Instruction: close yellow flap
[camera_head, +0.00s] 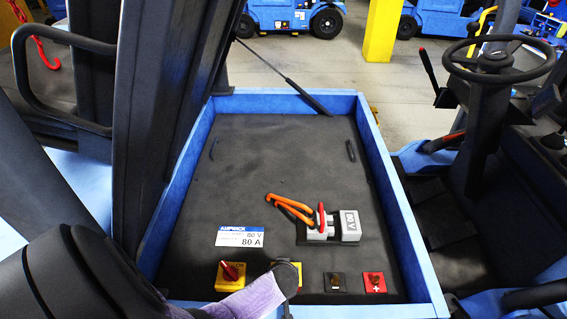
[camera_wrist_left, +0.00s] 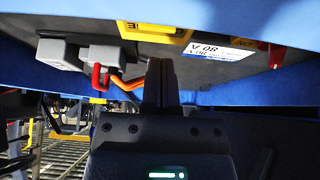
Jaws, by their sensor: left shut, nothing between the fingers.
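A yellow part (camera_head: 293,265), which I take for the yellow flap, is in the front of the dark compartment floor, partly hidden by my left gripper. My right gripper is not in view.
A blue rim (camera_head: 400,225) surrounds the compartment. Behind are a grey connector (camera_head: 349,225), orange cables (camera_head: 288,203) and a white label (camera_head: 241,236).

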